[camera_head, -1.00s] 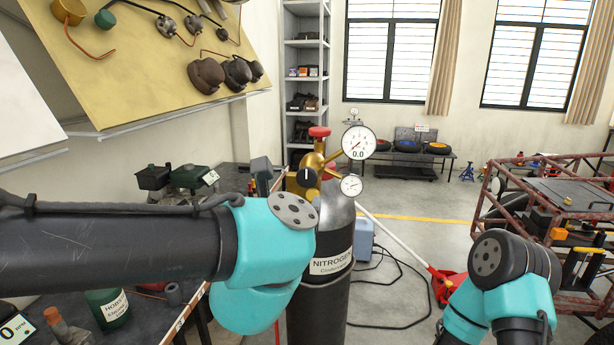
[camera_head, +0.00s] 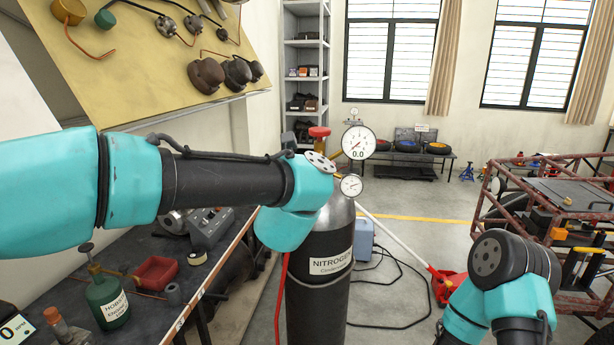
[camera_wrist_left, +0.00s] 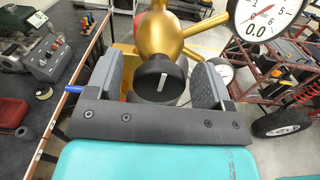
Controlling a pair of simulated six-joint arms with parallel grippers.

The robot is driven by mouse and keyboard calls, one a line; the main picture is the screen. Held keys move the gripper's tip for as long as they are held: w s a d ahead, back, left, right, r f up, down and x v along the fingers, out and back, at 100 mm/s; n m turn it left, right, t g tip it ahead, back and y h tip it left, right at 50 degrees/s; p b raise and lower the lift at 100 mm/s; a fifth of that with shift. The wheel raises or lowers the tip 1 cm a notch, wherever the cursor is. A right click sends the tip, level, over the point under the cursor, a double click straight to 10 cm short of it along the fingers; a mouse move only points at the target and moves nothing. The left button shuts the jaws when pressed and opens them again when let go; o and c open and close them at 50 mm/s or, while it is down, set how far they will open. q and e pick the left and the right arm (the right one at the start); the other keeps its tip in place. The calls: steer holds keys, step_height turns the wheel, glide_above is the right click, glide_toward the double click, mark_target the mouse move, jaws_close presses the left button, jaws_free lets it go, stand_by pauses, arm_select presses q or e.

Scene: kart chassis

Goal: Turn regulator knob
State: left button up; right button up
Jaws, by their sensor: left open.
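The regulator knob (camera_wrist_left: 159,82) is black with a white mark, on the front of the brass regulator body (camera_wrist_left: 168,30). In the left wrist view my left gripper (camera_wrist_left: 160,80) is open, with one finger on each side of the knob. I cannot tell whether the fingers touch it. In the head view my left arm hides the knob and most of the regulator. The large gauge (camera_head: 358,141) reads 0.0, and a smaller gauge (camera_head: 351,185) is below it. The regulator is on the black nitrogen cylinder (camera_head: 322,290). My right gripper is out of view; only part of that arm shows.
A workbench (camera_head: 215,265) with a red tray (camera_head: 156,272) and a green bottle (camera_head: 108,301) stands at the left. A red tubular kart frame (camera_head: 560,212) stands at the right. Cables lie on the floor behind the cylinder. The floor between cylinder and kart is partly open.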

arm_select(q)
steer(key=c, duration=0.9)
